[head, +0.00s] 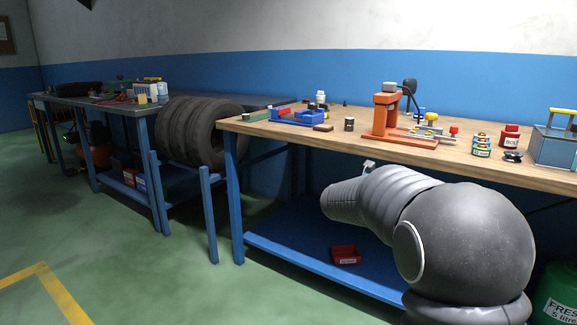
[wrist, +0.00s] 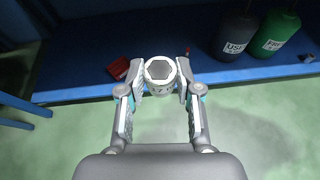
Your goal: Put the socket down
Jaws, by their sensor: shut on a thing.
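In the wrist view a metal socket (wrist: 160,72) with a hexagonal opening sits between my gripper's (wrist: 161,82) two fingers. My gripper is shut on it, with a finger on each side. The hexagonal opening faces the camera. Below the socket are the floor and the front edge of a blue lower shelf, with the socket apart from both as far as I can see.
A red bin (head: 346,255) sits on the blue lower shelf (head: 290,262). A dark container (wrist: 236,36) and a green container (wrist: 274,34) stand at the shelf's right. The benchtop holds an orange press (head: 384,118), a blue tray (head: 297,117) and small items. Large tires (head: 195,130) stand left.

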